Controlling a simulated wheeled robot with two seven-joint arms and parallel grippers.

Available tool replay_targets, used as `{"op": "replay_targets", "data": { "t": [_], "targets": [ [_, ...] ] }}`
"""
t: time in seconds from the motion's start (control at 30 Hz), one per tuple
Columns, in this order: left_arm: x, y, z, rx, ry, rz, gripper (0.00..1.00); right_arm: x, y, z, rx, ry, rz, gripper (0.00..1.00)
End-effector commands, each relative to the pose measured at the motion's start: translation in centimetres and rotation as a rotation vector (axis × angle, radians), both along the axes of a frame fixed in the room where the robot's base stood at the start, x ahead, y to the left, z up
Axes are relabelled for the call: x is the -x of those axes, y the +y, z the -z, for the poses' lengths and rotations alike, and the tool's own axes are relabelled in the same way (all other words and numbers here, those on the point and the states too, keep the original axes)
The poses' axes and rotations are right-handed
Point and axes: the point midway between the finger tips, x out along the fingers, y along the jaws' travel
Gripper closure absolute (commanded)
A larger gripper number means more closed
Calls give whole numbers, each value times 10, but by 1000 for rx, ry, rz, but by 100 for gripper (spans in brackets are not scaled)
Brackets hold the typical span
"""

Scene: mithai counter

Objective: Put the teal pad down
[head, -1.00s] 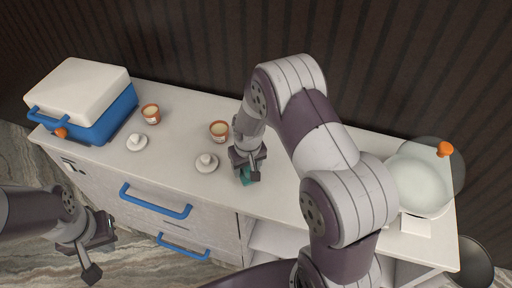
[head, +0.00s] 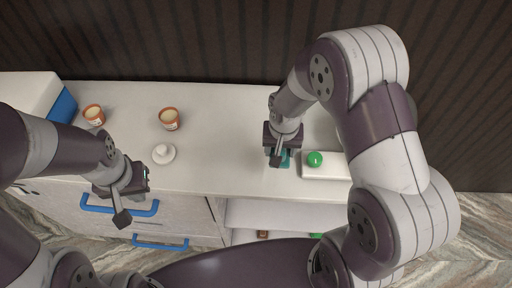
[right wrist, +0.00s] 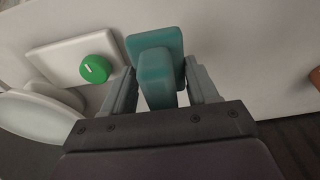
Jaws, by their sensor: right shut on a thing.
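The teal pad (right wrist: 170,46) shows in the right wrist view, with a raised teal block (right wrist: 156,82) as its grip. My right gripper (right wrist: 157,88) is shut on this block, one finger on each side. In the head view the teal pad (head: 285,158) peeks out below my right gripper (head: 279,153), over the counter's front part and just left of a white slab. I cannot tell whether the pad touches the counter. My left gripper (head: 132,190) hangs in front of the counter at the left; its jaw opening is unclear.
The white slab (head: 335,171) bears a green round piece (head: 314,159). Two small orange cups (head: 169,119) and a white lidded knob (head: 163,153) stand to the left. A blue-and-white box (head: 62,106) is at far left. The counter (head: 222,150) is clear left of my right gripper.

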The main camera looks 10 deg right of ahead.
Motion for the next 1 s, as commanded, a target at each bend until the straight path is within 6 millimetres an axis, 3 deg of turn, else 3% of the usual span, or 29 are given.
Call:
{"op": "replay_targets", "data": {
  "t": [0.1,0.23,0.5,0.9,0.93,1.0],
  "targets": [
    [0,0,-6,0,0,0,100,-22,21,17,1,3,-4,70],
    [0,0,-8,0,0,0,100,-37,33,29,0,0,-2,70],
    [0,0,-16,0,0,0,100,-39,36,68,1,1,-1,70],
    [0,0,-10,0,0,0,100,-39,35,77,0,0,0,70],
    [0,0,-11,0,0,0,100,-39,35,76,0,0,0,35],
    [0,0,-12,0,0,0,100,-39,35,75,0,0,0,16]
  ]
}}
